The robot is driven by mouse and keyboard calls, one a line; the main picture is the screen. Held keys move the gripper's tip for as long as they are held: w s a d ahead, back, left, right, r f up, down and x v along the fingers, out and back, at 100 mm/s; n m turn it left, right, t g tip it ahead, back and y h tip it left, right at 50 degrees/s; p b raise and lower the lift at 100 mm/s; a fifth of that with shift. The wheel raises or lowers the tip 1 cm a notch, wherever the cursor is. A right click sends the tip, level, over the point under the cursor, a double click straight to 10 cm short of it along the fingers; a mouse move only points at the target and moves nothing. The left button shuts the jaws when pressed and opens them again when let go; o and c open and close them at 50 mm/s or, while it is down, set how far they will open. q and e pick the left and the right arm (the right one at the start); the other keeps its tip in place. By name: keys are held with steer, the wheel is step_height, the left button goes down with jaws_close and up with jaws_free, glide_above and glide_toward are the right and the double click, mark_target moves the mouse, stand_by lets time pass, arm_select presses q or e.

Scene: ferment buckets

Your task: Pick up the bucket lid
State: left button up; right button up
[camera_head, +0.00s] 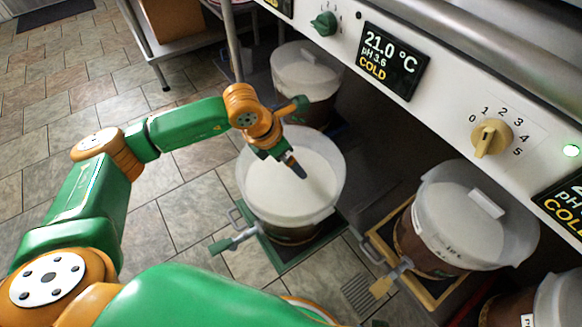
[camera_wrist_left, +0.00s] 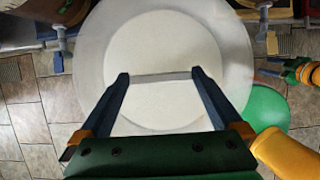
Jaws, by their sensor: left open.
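The lid also fills the middle of the left wrist view (camera_wrist_left: 160,108). My left gripper (camera_head: 298,170) is over this lid, pointing down at it. In the left wrist view its two dark fingers (camera_wrist_left: 160,76) are apart, with the lid's thin grey handle bar (camera_wrist_left: 162,77) lying across between the tips. I cannot tell whether they touch it. In the head view the gripper and wrist hide part of the lid.
Another lidded bucket (camera_head: 455,225) stands right on a yellow-framed base, and one (camera_head: 305,72) behind. The middle bucket has a green-handled tap (camera_head: 222,245). The counter front with a display (camera_head: 393,60) and knobs overhangs on the right. Tiled floor (camera_head: 190,190) is clear at left.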

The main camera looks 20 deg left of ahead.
arm_select(q)
steer(key=c, duration=1.1)
steer(key=shift+r, duration=0.1)
steer(key=shift+c, duration=0.2)
